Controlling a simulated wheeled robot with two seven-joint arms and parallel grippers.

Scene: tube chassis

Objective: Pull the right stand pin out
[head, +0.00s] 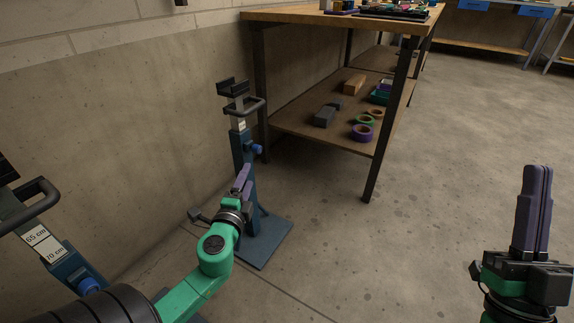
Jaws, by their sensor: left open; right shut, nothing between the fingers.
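The right stand (250,200) is a blue post on a flat base, with a dark cradle and handle at its top. Its pin shows as a blue knob (257,149) on the right side of the post, below a white label. My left gripper (242,178) is in front of the post, lower than the knob and apart from it in the picture. It is open and seen nearly edge-on, so the gap between its purple fingers is hard to see. My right gripper (535,205) is upright at the far right, shut and empty, far from the stand.
The left stand (68,265) is at the lower left, with 65 cm and 70 cm labels and a blue knob (88,286). A wooden workbench (300,122) with tape rolls on its lower shelf is behind the right stand. A wall runs along the left. Floor at centre right is clear.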

